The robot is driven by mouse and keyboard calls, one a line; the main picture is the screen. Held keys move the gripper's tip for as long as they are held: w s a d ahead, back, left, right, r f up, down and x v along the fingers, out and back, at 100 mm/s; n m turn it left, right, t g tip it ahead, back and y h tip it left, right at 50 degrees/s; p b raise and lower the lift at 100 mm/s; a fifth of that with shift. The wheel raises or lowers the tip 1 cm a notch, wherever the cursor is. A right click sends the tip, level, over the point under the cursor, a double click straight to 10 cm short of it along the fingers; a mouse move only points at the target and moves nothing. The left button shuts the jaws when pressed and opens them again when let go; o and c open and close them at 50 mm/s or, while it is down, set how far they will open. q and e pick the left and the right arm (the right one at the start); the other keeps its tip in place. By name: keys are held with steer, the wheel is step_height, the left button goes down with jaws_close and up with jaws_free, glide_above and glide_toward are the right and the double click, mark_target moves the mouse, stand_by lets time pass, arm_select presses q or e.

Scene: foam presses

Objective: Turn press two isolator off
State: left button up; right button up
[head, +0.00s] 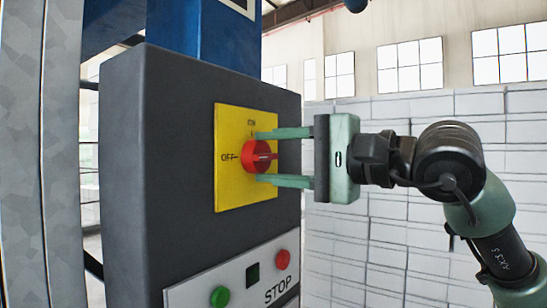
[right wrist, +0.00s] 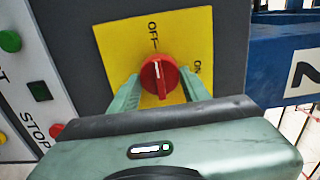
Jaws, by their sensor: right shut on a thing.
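The isolator is a red rotary knob (head: 254,150) on a yellow plate (head: 231,190) on the dark grey box's face. It also shows in the right wrist view (right wrist: 150,77). ON is printed above the knob and OFF to its left in the head view. The knob's raised bar lies level, in line with the OFF mark. My right gripper (head: 260,157) is shut on the knob, one green finger above and one below it. In the right wrist view the fingers (right wrist: 159,88) flank the knob, and its pale line lies along the OFF direction. My left gripper is not in view.
Below the plate a pale panel (head: 240,290) carries a green button (head: 220,297), a dark square (head: 253,274) and a red button (head: 282,260) by STOP. A metal post (head: 62,150) stands at left. Pale blocks (head: 430,240) fill the background behind my right arm.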

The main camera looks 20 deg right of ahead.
steer(key=o, duration=1.4)
steer(key=shift+c, duration=0.2)
steer(key=b+v, duration=0.2)
steer(key=v, duration=0.5)
steer(key=shift+s+d+b, duration=0.2)
steer(key=shift+s+b, duration=0.1)
steer(key=shift+b, duration=0.1)
